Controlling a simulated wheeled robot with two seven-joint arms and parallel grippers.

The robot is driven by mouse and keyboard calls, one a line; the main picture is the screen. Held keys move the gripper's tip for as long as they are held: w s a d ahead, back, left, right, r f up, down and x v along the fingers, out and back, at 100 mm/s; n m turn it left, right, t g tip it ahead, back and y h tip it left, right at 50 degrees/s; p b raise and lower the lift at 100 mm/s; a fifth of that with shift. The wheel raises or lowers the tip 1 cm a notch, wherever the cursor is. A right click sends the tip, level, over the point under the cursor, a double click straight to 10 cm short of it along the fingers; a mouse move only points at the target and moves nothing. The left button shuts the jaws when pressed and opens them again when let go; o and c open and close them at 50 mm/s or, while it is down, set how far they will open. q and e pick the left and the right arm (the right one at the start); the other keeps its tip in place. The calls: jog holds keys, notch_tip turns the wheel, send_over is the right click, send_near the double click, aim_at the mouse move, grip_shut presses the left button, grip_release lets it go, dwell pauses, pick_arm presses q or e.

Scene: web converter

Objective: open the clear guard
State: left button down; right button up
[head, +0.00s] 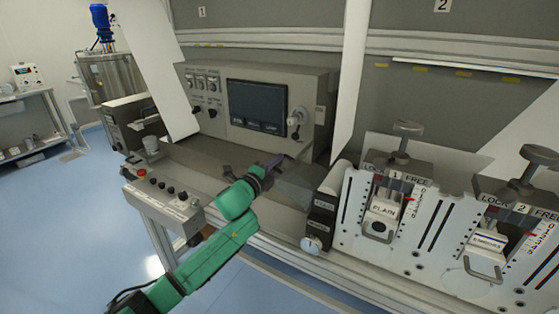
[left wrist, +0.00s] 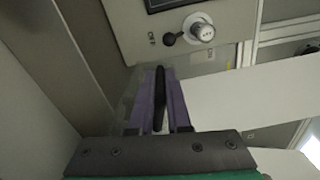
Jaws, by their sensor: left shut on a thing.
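The clear guard (head: 296,186) looks like a see-through, greyish cover low in front of the control panel, just right of my left gripper (head: 274,163). In the left wrist view the two purple fingers of that gripper (left wrist: 160,98) are closed on a dark upright bar (left wrist: 159,86), which looks like the guard's handle. A faint clear sheet (left wrist: 130,98) shows beside the fingers. The guard's edges are hard to make out, and I cannot tell whether it is raised at all. My right gripper is not in view.
Behind stands the grey control panel with a dark screen (head: 257,106) and a knob (head: 297,117). White web sheets (head: 350,85) hang on both sides of it. A button box (head: 162,203) is at the front left. White slotted units (head: 355,215) stand to the right.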

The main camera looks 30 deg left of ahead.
pick_arm(q)
jog(key=shift+a+f+n+b, duration=0.25)
jog(key=shift+a+f+n, duration=0.2)
jog(key=shift+f+n, duration=0.25)
jog(key=shift+a+f+n+b, duration=0.25)
jog(key=shift+a+f+n, duration=0.2)
jog(key=shift+f+n, duration=0.2)
jog(key=shift+f, duration=0.1)
jog(key=c, duration=0.9)
grip_release()
jog(key=s+b, duration=0.1)
jog(key=s, duration=0.6)
jog(key=s+b, duration=0.1)
jog(key=s, duration=0.6)
jog(key=shift+s+d, duration=0.2)
jog(key=shift+s, duration=0.05)
